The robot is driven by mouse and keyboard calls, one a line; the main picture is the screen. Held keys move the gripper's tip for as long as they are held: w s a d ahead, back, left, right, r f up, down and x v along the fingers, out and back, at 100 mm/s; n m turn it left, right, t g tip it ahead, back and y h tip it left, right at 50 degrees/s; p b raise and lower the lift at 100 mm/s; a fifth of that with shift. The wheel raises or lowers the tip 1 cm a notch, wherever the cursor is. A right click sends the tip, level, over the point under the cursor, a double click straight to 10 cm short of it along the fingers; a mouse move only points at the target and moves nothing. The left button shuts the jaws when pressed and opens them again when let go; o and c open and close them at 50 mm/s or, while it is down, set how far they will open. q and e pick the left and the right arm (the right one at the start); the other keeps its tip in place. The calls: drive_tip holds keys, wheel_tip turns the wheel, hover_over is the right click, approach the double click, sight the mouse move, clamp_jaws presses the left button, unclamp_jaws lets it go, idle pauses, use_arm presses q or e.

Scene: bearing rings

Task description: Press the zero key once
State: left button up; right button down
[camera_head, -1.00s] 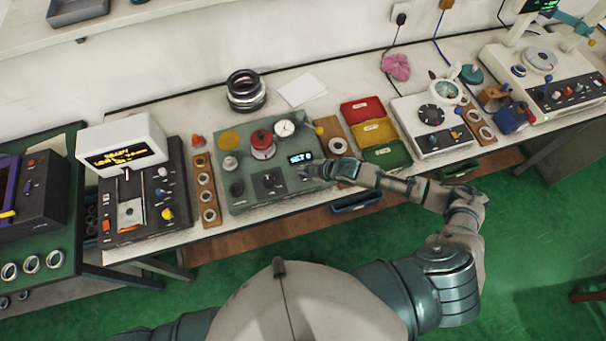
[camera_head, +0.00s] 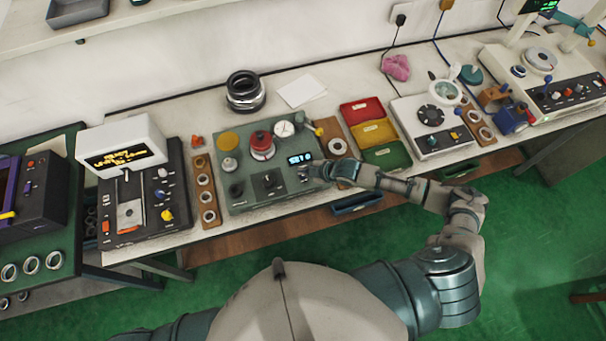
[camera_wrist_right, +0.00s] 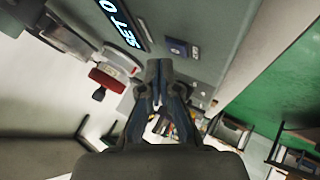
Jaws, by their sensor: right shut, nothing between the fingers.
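The grey-green gauge console (camera_head: 243,199) stands on the bench with a small lit display (camera_head: 300,158). In the right wrist view the display (camera_wrist_right: 122,22) reads SET 0. A small dark blue key (camera_wrist_right: 177,47) sits on the panel below that display; its marking is too small to read. My right gripper (camera_head: 308,174) is at the console's right front, close to the keys. In the right wrist view the gripper (camera_wrist_right: 158,75) is shut and empty, its tips beside the blue key. I cannot tell whether they touch the panel. My left gripper is out of view.
A red-topped gauge post (camera_head: 262,146) and a white dial (camera_head: 284,128) stand on the console. Red, yellow and green bins (camera_head: 385,155) lie to the right. A wooden ring rack (camera_head: 206,197) is at the left. A black stack of rings (camera_head: 246,98) stands behind.

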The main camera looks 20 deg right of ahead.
drive_tip(key=shift+f, duration=0.15)
drive_tip(key=shift+f, duration=0.2)
drive_tip(key=shift+s+f, duration=0.1)
drive_tip(key=shift+f, duration=0.3)
idle(0.8)
drive_tip(key=shift+r+p, duration=0.8)
drive_tip(key=shift+p, duration=0.05)
wheel_tip(320, 180, up, 5)
drive_tip(key=p, duration=0.5)
drive_tip(key=shift+r, duration=0.1)
idle(0.6)
